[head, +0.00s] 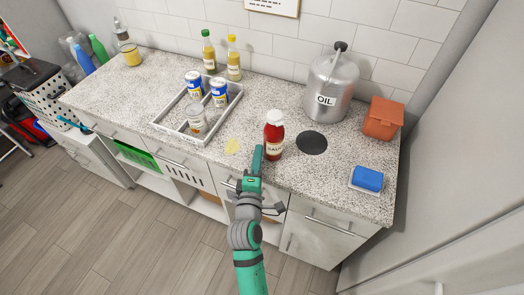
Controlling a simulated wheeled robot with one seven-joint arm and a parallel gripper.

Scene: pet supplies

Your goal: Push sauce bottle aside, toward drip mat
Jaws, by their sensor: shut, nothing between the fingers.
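The sauce bottle (275,133) is red with a white cap and a pale label. It stands upright on the speckled counter near the front edge. The drip mat (312,143) is a dark round disc lying flat just to the right of the bottle. My gripper (258,151) is shut and empty, reaching over the front edge of the counter. Its tip is close to the left side of the bottle. I cannot tell whether it touches.
A yellow patch (232,145) lies left of my gripper. A white tray (160,122) holds several cans. A metal oil canister (330,88) stands behind the mat. An orange container (383,119) and a blue sponge (368,179) on a dish are at the right.

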